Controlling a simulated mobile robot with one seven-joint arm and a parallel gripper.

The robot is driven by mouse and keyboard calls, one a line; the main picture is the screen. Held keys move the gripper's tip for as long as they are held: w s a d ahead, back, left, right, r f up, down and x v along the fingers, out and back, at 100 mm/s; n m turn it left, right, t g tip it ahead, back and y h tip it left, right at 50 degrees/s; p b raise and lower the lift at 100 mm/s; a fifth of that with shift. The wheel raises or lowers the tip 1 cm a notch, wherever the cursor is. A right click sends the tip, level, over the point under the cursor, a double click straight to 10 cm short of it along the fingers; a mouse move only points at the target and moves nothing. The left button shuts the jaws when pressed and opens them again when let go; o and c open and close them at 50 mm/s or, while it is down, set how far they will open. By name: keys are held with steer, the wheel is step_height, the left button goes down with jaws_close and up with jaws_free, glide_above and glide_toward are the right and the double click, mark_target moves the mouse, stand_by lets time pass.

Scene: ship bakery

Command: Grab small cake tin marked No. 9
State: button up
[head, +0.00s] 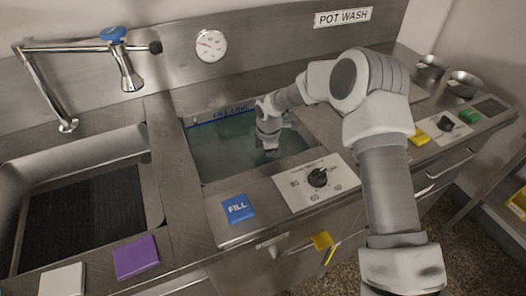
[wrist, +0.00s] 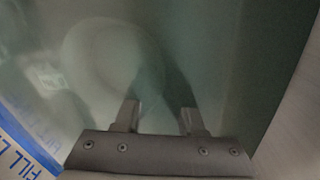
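A pale round shape (wrist: 105,55), perhaps a tin, shows blurred under the murky water in the wrist view, beyond my fingers and to their left. No "No. 9" mark can be read on it. My gripper (wrist: 160,118) points down into the water-filled basin, its two fingers apart with no object visible between them. In the head view my gripper (head: 270,143) is at the water in the basin (head: 192,150); the arm hides part of the basin. I cannot tell how far the fingers are from the round shape.
A blue fill-line strip (head: 222,114) runs along the basin's back wall. A tap (head: 125,65) and an empty sink (head: 80,210) are left. Small metal bowls (head: 465,82) stand right.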

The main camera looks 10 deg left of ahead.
steer(key=shift+f, duration=0.6)
jaws_close()
stand_by(1.0)
